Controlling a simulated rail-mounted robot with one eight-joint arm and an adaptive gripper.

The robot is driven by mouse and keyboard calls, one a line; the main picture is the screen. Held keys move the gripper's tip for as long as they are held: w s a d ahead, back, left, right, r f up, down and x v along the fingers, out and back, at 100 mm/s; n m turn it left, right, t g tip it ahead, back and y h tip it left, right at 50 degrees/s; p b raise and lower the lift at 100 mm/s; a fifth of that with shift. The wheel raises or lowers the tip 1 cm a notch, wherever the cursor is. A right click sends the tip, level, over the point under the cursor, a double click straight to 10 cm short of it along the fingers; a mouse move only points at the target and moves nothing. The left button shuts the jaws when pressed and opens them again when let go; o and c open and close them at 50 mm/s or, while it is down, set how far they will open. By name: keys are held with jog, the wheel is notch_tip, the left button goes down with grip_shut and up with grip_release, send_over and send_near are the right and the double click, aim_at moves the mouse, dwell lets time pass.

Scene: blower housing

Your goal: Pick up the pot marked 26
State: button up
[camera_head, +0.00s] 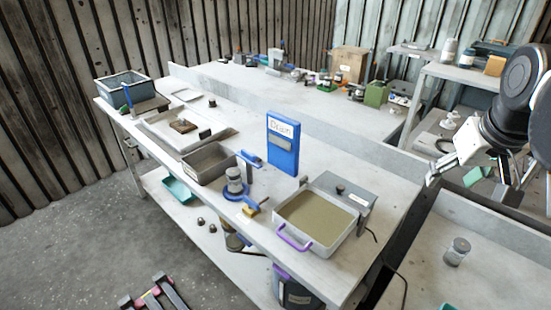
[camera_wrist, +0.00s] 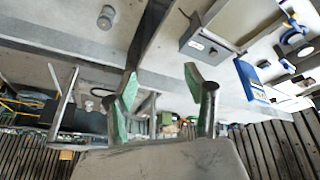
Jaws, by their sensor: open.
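No mark reading 26 is legible in either view, so I cannot tell which pot bears it. One small grey lidded pot (camera_head: 457,251) stands upright on the right-hand bench; it also shows in the wrist view (camera_wrist: 106,17). Another grey pot (camera_head: 235,181) stands on a blue ring near the front edge of the middle bench. My gripper (camera_head: 450,177) is at the right, raised above the right-hand bench and apart from both pots. In the wrist view my gripper (camera_wrist: 161,82) has its green-padded fingers spread, with nothing between them.
A blue sign (camera_head: 283,143) stands upright on the middle bench, behind a sand-filled tray (camera_head: 316,218) and a grey box (camera_head: 345,193). A raised shelf (camera_head: 460,75) holds jars at the back right. The right-hand bench (camera_head: 425,270) is mostly clear around its pot.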

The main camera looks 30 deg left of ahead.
jog(key=w+a+n+g, duration=0.15)
jog(key=w+a, duration=0.25)
jog(key=a, duration=0.4)
jog(key=w+a+n, duration=0.2)
jog(key=w+a, duration=0.1)
jog(key=a, duration=0.4)
jog(key=n+g+h+p, duration=0.1)
jog(key=n+g+p, duration=0.15)
jog(key=n, duration=0.45)
send_over(233, 172)
jog(key=shift+g, duration=0.3)
notch_tip(233, 172, down, 14)
jog(key=shift+r+b, duration=0.1)
jog(key=shift+b, duration=0.35)
jog(key=shift+f, duration=0.35)
notch_tip(233, 172, down, 8)
jog(key=shift+f, duration=0.1)
jog(key=shift+w+f+p, duration=0.2)
jog(key=shift+f+p, duration=0.4)
jog(key=shift+f, duration=1.95)
jog(key=c, duration=1)
jog(key=shift+c, duration=0.6)
